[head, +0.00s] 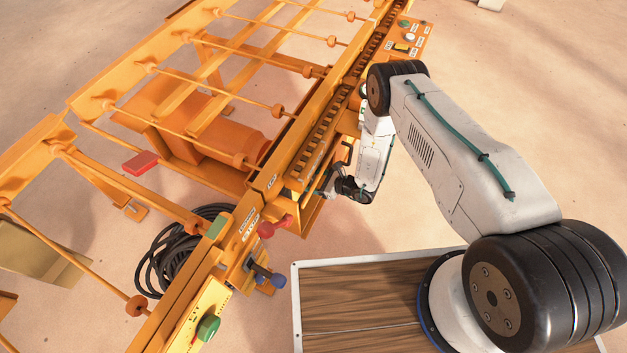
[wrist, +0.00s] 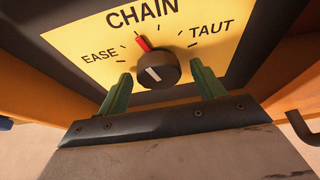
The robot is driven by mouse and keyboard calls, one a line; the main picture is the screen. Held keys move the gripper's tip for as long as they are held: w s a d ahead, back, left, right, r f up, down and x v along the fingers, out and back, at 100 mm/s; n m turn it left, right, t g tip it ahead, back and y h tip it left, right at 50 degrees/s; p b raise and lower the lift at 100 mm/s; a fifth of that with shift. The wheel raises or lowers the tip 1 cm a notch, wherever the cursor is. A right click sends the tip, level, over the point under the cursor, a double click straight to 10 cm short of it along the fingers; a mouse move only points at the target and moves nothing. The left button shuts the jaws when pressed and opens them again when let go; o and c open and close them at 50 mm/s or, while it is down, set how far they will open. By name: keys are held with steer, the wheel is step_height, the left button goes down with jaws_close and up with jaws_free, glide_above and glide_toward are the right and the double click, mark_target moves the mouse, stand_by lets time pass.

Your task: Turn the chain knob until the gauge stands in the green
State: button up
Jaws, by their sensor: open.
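The chain knob (wrist: 157,69) is dark and round with a white line on its face. It sits on a yellow plate (wrist: 90,45) lettered CHAIN, with EASE at the left and TAUT at the right. A red pointer (wrist: 143,43) shows above the knob, slightly left of its middle. My gripper (wrist: 160,72) is open, with one green finger on each side of the knob and visible gaps between. In the head view my gripper (head: 338,186) is low beside the orange machine, and the knob is hidden there. I cannot make out the gauge in either view.
The orange conveyor frame (head: 262,185) runs diagonally along my left. Red knobs (head: 266,230), a blue-tipped lever (head: 260,271) and a green knob (head: 208,326) stick out along its near side. A button panel (head: 405,43) is at the far end. A black cable coil (head: 165,258) lies on the floor.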

steer(key=shift+a, duration=0.15)
steer(key=c, duration=1)
steer(key=shift+o, duration=0.2)
steer(key=m+g+y, duration=0.1)
steer(key=m+g, duration=0.1)
steer(key=m, duration=0.1)
steer(key=shift+f+y, duration=0.1)
steer(key=shift+y, duration=0.2)
steer(key=shift+w+m+g+y, duration=0.1)
steer(key=shift+m+g+y, duration=0.6)
steer(key=shift+m, duration=1.2)
steer(key=o, duration=1)
steer(key=shift+c, duration=0.2)
